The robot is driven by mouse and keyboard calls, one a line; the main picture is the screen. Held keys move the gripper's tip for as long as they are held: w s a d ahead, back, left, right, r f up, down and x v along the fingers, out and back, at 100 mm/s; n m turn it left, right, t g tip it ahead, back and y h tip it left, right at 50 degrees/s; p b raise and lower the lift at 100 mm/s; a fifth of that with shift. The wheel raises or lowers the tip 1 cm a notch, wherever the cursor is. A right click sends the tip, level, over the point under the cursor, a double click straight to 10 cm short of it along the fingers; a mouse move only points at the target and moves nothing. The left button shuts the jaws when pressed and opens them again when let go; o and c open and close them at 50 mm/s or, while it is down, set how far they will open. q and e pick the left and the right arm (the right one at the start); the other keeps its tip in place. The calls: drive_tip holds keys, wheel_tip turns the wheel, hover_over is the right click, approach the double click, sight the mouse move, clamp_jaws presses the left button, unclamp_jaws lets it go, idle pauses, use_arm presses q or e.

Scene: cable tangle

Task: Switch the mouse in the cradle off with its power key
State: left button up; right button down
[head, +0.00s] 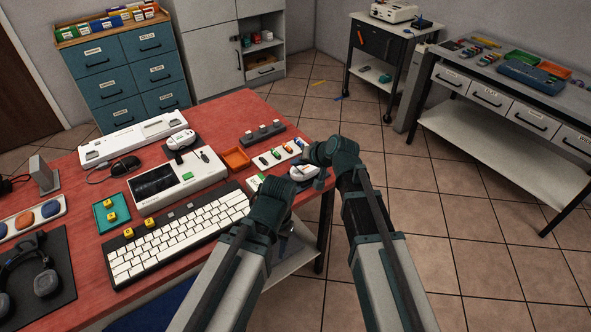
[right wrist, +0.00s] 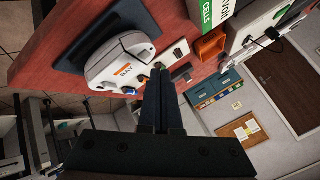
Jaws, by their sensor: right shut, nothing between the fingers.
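The mouse (head: 303,171) is white and sits near the table's right edge, partly covered by my right wrist. In the right wrist view, the mouse (right wrist: 112,68) carries an orange mark and the letters RAY. It rests in a dark cradle (right wrist: 75,47). Small dark buttons and a blue spot (right wrist: 122,91) show along its near side. My right gripper (right wrist: 161,74) is shut and empty, its tips close beside the mouse's edge; I cannot tell whether they touch. In the head view the right gripper (head: 320,181) is beside the mouse. My left gripper's fingers are hidden behind its own arm.
On the red table (head: 75,180) stand a white keyboard (head: 180,235), an orange tray (head: 236,158), a white device with a dark screen (head: 155,182) and a strip with coloured pieces (head: 275,156). A headset (head: 35,265) lies at left. The floor right of the table is free.

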sight(298, 175)
wheel_tip(298, 175, up, 6)
drive_tip(key=p, duration=0.5)
drive_tip(key=shift+f, duration=0.2)
drive_tip(key=s+d+f+n+g+h, duration=0.1)
drive_tip(key=s+f+g+h, duration=0.1)
drive_tip(key=s, duration=0.6)
drive_tip(key=s+d+f+n+g+h, duration=0.1)
drive_tip(key=s+d+n+g+h, duration=0.1)
drive_tip(key=s, duration=0.7)
drive_tip(key=s+d+f+n+g+h+p, duration=0.1)
drive_tip(key=s+d+f+g+h, duration=0.1)
drive_tip(key=s, duration=0.6)
drive_tip(key=shift+s+d+f+g+h, duration=0.25)
drive_tip(key=shift+s+f+g+h, duration=0.1)
drive_tip(key=shift+g+h, duration=0.35)
